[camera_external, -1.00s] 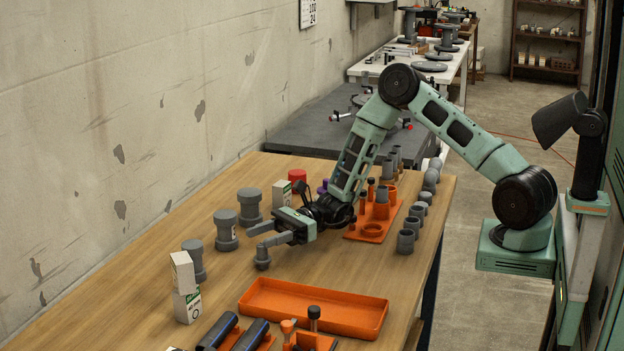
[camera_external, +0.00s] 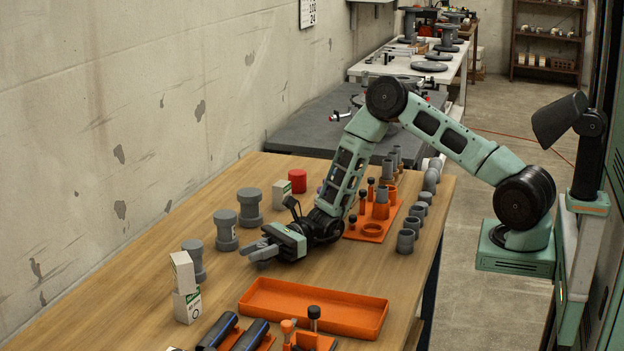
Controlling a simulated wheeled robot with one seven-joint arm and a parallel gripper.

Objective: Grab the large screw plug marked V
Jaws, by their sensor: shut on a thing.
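My gripper (camera_external: 258,250) is low over the table, pointing left, with its jaws shut on a small grey plug. The plug is mostly hidden by the fingers, and no V mark can be read on it. Large grey flanged fittings stand upright to the left and behind: one at the back (camera_external: 250,206), one just behind the fingers (camera_external: 226,231) and one at the left (camera_external: 194,261). No letter can be read on these.
White boxes (camera_external: 187,304) stand stacked at the left, near an orange tray (camera_external: 312,307) in front of the gripper. An orange fixture (camera_external: 371,230) and grey rings (camera_external: 405,241) are at the right. A red cylinder (camera_external: 297,181) stands behind. Bare wood lies front left.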

